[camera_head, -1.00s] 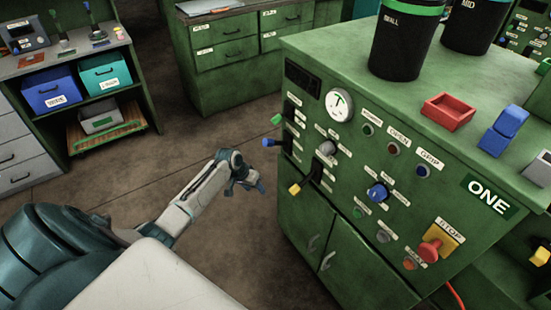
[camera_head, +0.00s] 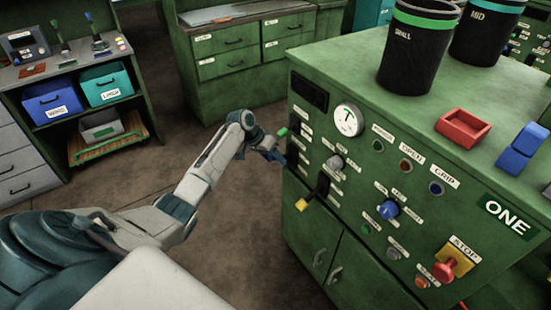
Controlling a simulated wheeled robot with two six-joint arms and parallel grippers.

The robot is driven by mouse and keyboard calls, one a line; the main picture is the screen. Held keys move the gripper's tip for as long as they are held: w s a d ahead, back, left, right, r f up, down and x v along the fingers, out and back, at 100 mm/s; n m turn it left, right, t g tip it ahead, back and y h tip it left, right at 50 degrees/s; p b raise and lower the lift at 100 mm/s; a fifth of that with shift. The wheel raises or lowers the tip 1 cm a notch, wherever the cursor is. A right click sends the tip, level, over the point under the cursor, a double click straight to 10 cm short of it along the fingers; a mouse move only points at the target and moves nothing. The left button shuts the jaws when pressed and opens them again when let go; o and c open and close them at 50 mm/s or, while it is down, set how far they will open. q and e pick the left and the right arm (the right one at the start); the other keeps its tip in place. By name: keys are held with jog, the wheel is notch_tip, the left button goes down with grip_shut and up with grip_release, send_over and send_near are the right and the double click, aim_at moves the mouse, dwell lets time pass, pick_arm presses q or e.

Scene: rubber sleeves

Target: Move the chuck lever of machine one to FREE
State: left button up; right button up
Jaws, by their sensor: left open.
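Machine one (camera_head: 340,215) is the green cabinet on the right, with a white "ONE" sign (camera_head: 507,214) on its front. Levers stick out at the left part of its panel. One has a green tip (camera_head: 282,131) and a lower one has a yellow tip (camera_head: 302,204). The small labels beside them are too blurred to read, so I cannot tell which lever is the chuck lever. My left gripper (camera_head: 272,150) is open at the panel's left edge, just below the green tip. I cannot tell whether it touches a lever. The blue-tipped lever there is not clearly visible behind it. My right gripper is out of view.
The panel also carries a white gauge (camera_head: 348,120), a blue knob (camera_head: 388,209) and a red stop button (camera_head: 447,268). Bins and a red tray (camera_head: 463,128) stand on top. A shelf with blue (camera_head: 53,101) and teal (camera_head: 106,86) boxes is at left. The floor between is clear.

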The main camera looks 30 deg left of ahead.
pick_arm(q)
jog(key=shift+w+d+f, duration=0.2)
jog(key=shift+d+f, duration=0.1)
jog(key=shift+f, duration=0.35)
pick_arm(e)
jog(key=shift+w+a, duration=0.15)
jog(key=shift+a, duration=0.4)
pick_arm(q)
grip_shut()
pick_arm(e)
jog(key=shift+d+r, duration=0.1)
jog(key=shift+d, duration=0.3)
